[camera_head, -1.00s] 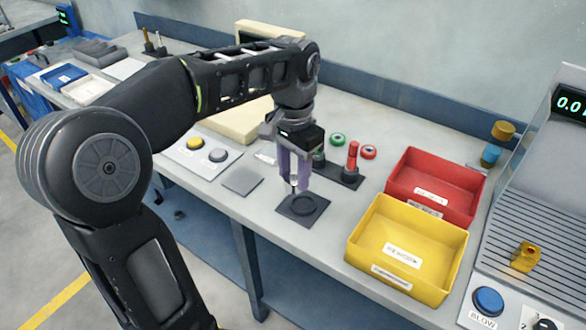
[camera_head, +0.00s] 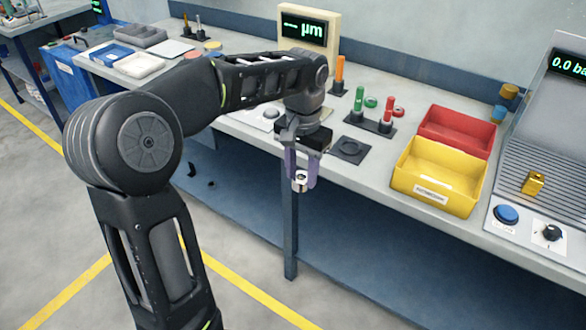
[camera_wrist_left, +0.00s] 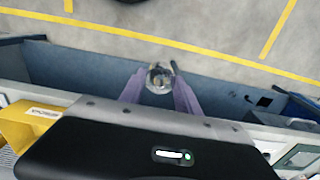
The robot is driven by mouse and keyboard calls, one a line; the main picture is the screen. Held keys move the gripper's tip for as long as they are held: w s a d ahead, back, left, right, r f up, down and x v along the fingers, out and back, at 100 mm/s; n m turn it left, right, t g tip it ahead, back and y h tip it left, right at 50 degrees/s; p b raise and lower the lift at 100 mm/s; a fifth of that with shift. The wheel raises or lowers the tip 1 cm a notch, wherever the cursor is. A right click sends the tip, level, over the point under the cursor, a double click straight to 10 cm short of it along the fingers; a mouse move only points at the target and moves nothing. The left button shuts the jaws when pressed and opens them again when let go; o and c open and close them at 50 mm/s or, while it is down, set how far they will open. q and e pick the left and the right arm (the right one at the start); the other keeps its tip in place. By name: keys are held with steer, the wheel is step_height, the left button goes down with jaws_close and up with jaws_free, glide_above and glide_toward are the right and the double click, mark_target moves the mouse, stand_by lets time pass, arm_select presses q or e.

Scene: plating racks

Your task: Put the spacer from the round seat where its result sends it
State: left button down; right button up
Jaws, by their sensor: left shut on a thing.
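My left gripper (camera_head: 301,182) is shut on a small silvery ring-shaped spacer (camera_head: 300,180), held in front of the bench's front edge. The spacer also shows between the purple fingers in the left wrist view (camera_wrist_left: 159,79). The dark square pad with the round seat (camera_head: 350,149) is empty on the bench, to the right of the gripper. A gauge display (camera_head: 305,30) at the back reads a dash and "µm". A yellow bin (camera_head: 437,178) and a red bin (camera_head: 457,131) stand to the right. My right gripper is not in view.
A dark stand with green and red pegs (camera_head: 370,124) and an orange peg (camera_head: 340,72) stand behind the seat. A machine with a blue button (camera_head: 507,214) and a brass part (camera_head: 533,183) is at far right. Several trays (camera_head: 140,68) lie at far left.

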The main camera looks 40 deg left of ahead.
arm_select(q)
steer(key=w+d+f, duration=0.1)
steer(key=d+f, duration=0.5)
steer(key=f, duration=0.6)
steer(key=w+d+f, duration=0.1)
steer(key=d+f, duration=0.5)
steer(key=f, duration=0.6)
steer(key=shift+d+f, duration=0.15)
steer(key=shift+d, duration=0.1)
